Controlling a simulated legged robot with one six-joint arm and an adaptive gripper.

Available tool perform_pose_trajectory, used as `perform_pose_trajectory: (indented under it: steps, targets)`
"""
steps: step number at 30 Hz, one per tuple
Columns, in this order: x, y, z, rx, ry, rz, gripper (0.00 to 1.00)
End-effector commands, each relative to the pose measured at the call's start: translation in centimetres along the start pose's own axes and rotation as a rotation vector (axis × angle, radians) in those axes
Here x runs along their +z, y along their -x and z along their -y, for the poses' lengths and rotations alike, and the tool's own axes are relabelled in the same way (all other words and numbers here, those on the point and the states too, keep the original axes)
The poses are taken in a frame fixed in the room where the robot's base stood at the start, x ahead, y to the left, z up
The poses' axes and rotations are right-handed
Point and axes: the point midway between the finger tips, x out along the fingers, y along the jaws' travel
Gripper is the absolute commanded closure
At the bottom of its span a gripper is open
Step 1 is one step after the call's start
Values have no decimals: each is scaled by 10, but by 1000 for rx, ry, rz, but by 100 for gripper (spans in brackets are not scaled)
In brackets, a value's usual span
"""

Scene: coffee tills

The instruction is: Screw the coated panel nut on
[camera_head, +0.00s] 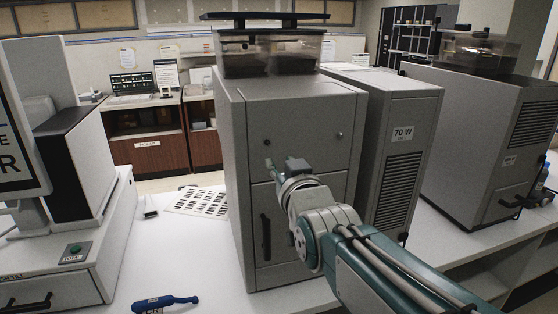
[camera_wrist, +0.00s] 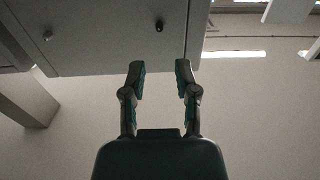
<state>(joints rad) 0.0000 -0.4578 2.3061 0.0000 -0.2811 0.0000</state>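Two small round fittings sit on the upper front panel of the grey machine (camera_head: 300,110): a left one (camera_head: 267,143) and a right one (camera_head: 339,135). In the wrist view one fitting (camera_wrist: 159,24) looks dark and the other (camera_wrist: 47,35) looks paler. They are too small to tell which is the coated panel nut, or whether either is a bare stud. My gripper (camera_head: 270,168) is in front of the machine, below the left fitting in the head view. In the wrist view my gripper (camera_wrist: 160,70) is open, with nothing between its fingertips, apart from the dark fitting.
A blue-handled tool (camera_head: 165,303) lies on the white counter (camera_head: 195,260) at the front left. A till (camera_head: 65,255) stands at left. A vented cabinet (camera_head: 404,140) adjoins the machine at right. A door handle (camera_head: 265,236) protrudes below the panel.

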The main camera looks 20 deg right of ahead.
Motion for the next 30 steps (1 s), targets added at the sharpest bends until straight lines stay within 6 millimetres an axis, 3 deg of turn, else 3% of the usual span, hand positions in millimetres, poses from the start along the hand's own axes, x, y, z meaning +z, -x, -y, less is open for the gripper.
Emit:
perform_pose_trajectory:
  steps: [20, 21, 23, 24, 30]
  targets:
    - [2, -84, 0, 0, 0, 6, 61]
    - [1, -87, 0, 0, 0, 4, 65]
    - [1, -85, 0, 0, 0, 3, 92]
    - [1, -85, 0, 0, 0, 3, 100]
    - [1, -84, 0, 0, -11, 2, 100]
